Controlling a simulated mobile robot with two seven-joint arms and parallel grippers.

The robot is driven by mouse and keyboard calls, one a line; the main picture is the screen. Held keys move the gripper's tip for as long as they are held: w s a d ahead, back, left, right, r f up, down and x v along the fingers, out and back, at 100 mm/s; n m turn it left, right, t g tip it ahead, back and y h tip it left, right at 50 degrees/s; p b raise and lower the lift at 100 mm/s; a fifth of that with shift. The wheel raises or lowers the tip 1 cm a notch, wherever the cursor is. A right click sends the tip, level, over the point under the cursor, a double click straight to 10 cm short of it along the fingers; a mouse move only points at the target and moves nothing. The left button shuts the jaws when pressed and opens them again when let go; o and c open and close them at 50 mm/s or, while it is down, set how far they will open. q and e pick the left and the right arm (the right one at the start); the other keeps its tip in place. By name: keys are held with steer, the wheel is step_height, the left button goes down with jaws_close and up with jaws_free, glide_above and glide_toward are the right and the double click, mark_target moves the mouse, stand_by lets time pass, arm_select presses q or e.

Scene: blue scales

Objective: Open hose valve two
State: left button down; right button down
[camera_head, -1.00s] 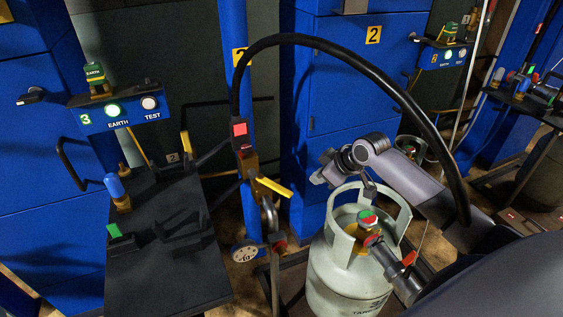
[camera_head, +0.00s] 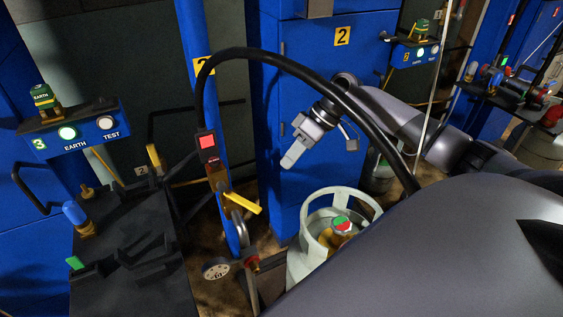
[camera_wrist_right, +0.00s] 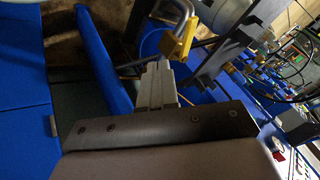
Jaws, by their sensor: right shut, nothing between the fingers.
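The hose valve has a yellow lever (camera_head: 242,203) on a brass-coloured body, below a black box with a red light (camera_head: 207,142), at the blue post marked 2. A black hose (camera_head: 330,78) arches from this box over to the right. The lever slopes down to the right. My right gripper (camera_head: 289,163) is shut and empty, up and to the right of the lever, apart from it. In the right wrist view its closed fingers (camera_wrist_right: 158,72) point toward a yellow part (camera_wrist_right: 182,40) with a grey metal loop, probably the valve. My left gripper is out of view.
A pale gas cylinder (camera_head: 345,215) with a collar stands below my right arm. A dark scale table (camera_head: 130,285) and an EARTH/TEST panel marked 3 (camera_head: 80,140) are at left. Blue cabinets (camera_head: 330,90) stand behind.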

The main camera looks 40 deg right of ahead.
mark_target(242, 201)
steer(key=a+f, duration=0.6)
steer(key=a, duration=0.2)
steer(key=shift+w+a+f, duration=0.2)
steer(key=shift+w, duration=0.2)
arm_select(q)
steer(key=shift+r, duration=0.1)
